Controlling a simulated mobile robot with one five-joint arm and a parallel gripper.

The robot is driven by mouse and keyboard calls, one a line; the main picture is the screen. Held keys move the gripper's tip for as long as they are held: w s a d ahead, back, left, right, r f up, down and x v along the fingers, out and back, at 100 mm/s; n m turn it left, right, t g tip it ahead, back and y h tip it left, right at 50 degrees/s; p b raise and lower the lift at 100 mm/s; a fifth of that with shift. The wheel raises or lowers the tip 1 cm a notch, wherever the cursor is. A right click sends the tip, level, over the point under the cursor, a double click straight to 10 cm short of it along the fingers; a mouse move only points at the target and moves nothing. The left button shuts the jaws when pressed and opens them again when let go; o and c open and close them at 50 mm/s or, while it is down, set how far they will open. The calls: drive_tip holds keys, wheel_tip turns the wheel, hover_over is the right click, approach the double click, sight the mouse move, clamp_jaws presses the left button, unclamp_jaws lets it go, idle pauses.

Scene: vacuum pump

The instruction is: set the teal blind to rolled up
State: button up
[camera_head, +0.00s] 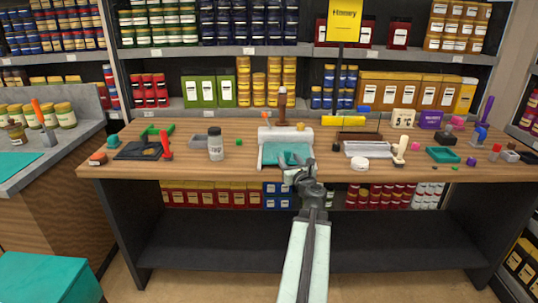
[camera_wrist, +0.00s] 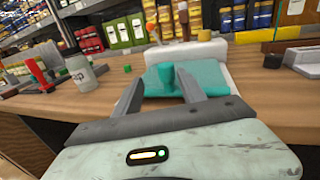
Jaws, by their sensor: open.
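The teal blind (camera_head: 283,153) hangs in a small white housing (camera_head: 287,134) on the workbench. Its teal sheet is extended downward toward the bench's front edge. In the wrist view the sheet (camera_wrist: 150,84) and a raised teal tab (camera_wrist: 167,76) show beyond my fingers, with the white housing (camera_wrist: 210,52) behind. My gripper (camera_head: 298,170) is in front of the blind, at the bench's front edge. In the wrist view my gripper (camera_wrist: 160,84) is open, with the tab between its fingertips in the picture. I cannot tell whether it touches the tab. My gripper hides part of the lower sheet.
A clear jar (camera_head: 215,144) and a red-handled tool (camera_head: 166,143) stand to the left. A white round piece (camera_head: 360,163), a clear tray (camera_head: 368,150) and a cream-handled stamp (camera_head: 400,150) stand to the right. Shelves of tins are behind the workbench (camera_head: 240,170).

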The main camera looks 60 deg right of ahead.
drive_tip(key=shift+s+d+r+m+h, duration=0.15)
drive_tip(key=shift+s+d+m+h, duration=0.15)
drive_tip(key=shift+s+d+m, duration=0.25)
drive_tip(key=x, duration=0.8)
drive_tip(key=shift+w+a, duration=0.15)
drive_tip(key=shift+w, duration=0.15)
drive_tip(key=shift+s, duration=0.1)
clamp_jaws()
drive_tip(key=shift+n, duration=0.25)
